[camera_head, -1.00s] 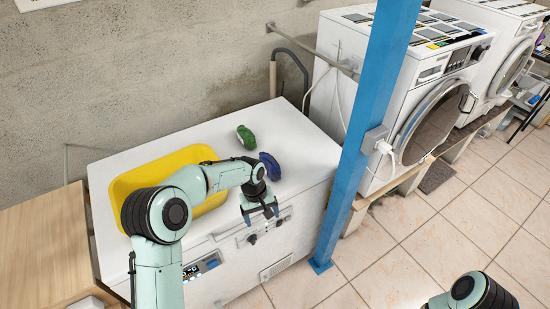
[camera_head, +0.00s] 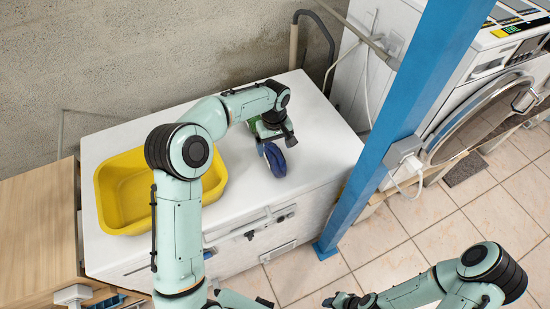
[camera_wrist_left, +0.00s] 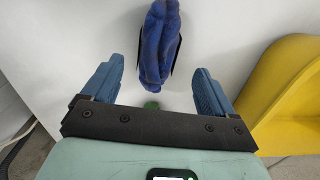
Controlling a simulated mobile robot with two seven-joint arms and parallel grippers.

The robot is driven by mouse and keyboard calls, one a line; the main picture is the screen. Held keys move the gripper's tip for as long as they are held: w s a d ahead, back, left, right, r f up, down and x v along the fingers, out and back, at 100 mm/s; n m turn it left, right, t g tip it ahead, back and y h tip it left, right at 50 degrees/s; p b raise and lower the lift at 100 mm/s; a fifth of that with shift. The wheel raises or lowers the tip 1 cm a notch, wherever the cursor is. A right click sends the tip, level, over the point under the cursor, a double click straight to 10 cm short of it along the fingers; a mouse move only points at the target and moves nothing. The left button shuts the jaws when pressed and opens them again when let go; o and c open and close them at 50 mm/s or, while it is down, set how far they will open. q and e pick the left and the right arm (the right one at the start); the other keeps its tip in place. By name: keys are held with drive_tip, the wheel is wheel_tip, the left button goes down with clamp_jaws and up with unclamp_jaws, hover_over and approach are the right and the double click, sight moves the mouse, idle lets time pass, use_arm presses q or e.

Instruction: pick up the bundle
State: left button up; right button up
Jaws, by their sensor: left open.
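A dark blue bundle (camera_head: 275,160) with a dark band lies on the white top, just in front of my left gripper (camera_head: 277,145). A green bundle (camera_head: 257,129) lies behind it, mostly hidden by that gripper. My left gripper is open and empty above the top. In the left wrist view, the blue bundle (camera_wrist_left: 160,45) is beyond the open fingertips (camera_wrist_left: 157,80), and a small bit of green (camera_wrist_left: 152,105) shows between the fingers, near the palm. My right gripper (camera_head: 347,300) is at the bottom edge, cut off, its jaws unclear.
A yellow tub (camera_head: 108,205) stands left on the white chest (camera_head: 240,200), partly behind my left arm; it also shows in the left wrist view (camera_wrist_left: 285,85). A blue post (camera_head: 400,115) rises at the chest's right, before a washing machine (camera_head: 480,90). The chest's right back is clear.

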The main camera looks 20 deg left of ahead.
sight(275, 153)
use_arm(q)
drive_tip(key=shift+w+f, duration=0.2)
drive_tip(key=shift+f, duration=0.95)
wheel_tip(275, 153, down, 5)
drive_tip(key=shift+w+r, duration=0.1)
drive_tip(key=shift+r, duration=0.05)
drive_tip(key=c, duration=1.2)
